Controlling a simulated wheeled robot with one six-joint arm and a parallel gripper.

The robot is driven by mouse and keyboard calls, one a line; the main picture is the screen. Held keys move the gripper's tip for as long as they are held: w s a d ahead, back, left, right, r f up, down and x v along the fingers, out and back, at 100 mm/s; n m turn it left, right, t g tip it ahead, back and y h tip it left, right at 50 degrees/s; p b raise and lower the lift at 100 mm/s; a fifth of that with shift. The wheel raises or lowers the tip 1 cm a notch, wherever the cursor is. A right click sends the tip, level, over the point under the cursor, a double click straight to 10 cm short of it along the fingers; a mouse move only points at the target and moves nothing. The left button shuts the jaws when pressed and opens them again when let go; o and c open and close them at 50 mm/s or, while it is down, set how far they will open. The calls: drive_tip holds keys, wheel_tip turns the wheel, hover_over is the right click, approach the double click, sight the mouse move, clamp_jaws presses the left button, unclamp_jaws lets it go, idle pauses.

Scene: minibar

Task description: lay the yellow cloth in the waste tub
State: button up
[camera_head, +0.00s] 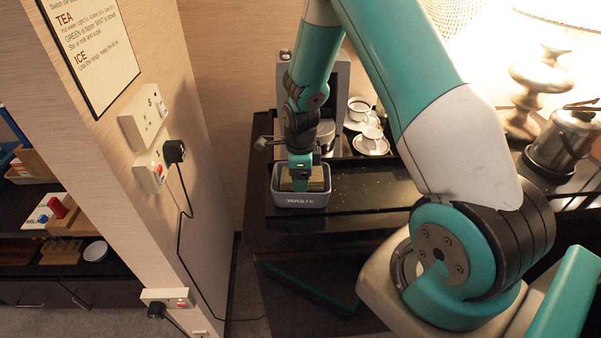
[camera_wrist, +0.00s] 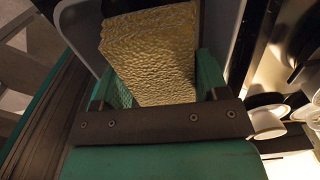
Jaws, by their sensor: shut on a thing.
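The waste tub (camera_head: 300,200) is a grey tub with "WASTE" on its front, standing on the dark counter near its left end. My gripper (camera_head: 301,180) points down at the tub's opening. It is shut on the yellow cloth (camera_head: 316,180), which shows between my fingers inside the tub's rim. In the wrist view the cloth (camera_wrist: 152,52) is a folded, textured yellow block between the green fingers of my gripper (camera_wrist: 160,85). The tub's grey wall (camera_wrist: 80,30) shows beside it. Whether the cloth touches the tub's floor is hidden.
A coffee machine (camera_head: 343,85) stands behind the tub. White cups on saucers (camera_head: 370,143) are to its right. A metal ice bucket (camera_head: 562,140) and a lamp (camera_head: 541,80) stand further right. A wall with sockets (camera_head: 146,115) rises at left. The counter right of the tub is clear.

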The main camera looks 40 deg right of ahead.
drive_tip(key=shift+f, duration=0.35)
drive_tip(key=o, duration=1)
wheel_tip(320, 180, up, 18)
drive_tip(key=b, duration=0.3)
drive_tip(key=shift+f, duration=0.25)
